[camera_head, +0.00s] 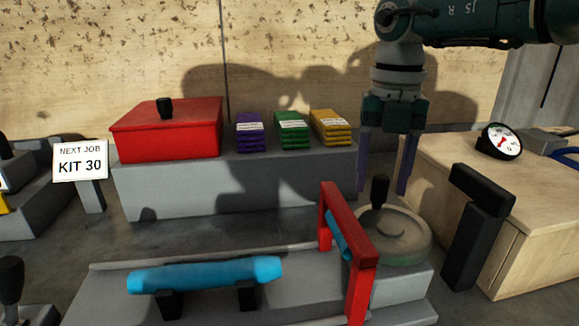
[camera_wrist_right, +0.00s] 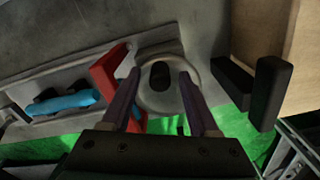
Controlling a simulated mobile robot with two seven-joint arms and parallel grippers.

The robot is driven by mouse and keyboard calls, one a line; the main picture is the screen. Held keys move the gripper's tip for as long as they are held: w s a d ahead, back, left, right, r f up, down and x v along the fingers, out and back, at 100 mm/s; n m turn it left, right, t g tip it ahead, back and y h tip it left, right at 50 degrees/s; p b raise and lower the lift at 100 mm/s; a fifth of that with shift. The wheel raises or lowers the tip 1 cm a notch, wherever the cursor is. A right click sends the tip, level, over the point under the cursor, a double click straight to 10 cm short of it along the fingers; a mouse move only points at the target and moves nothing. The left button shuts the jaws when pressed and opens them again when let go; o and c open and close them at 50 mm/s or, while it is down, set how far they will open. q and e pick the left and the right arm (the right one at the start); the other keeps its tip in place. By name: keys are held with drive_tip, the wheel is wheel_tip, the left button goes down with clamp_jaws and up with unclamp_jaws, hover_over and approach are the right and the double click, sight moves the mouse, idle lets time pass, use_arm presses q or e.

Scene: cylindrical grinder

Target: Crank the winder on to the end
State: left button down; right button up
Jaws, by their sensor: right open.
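The winder is a pale round wheel (camera_head: 405,238) on a grey block, with an upright black crank knob (camera_head: 379,190) on its face. The wheel (camera_wrist_right: 147,101) and knob (camera_wrist_right: 159,76) also show in the right wrist view. My right gripper (camera_head: 381,191) points down over the winder, open, with its purple fingers on either side of the knob. In the right wrist view the knob lies between the fingertips (camera_wrist_right: 158,74); I cannot tell whether they touch it. My left gripper is not in view.
A red frame (camera_head: 362,275) stands close left of the wheel, beside a blue bar (camera_head: 205,275) on black supports. A black post (camera_head: 475,230) and a wooden box (camera_head: 540,215) with a dial (camera_head: 499,141) stand right. A red box (camera_head: 165,135) is behind.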

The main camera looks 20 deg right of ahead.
wheel_tip(320, 180, up, 10)
drive_tip(key=shift+f, duration=0.15)
idle(0.5)
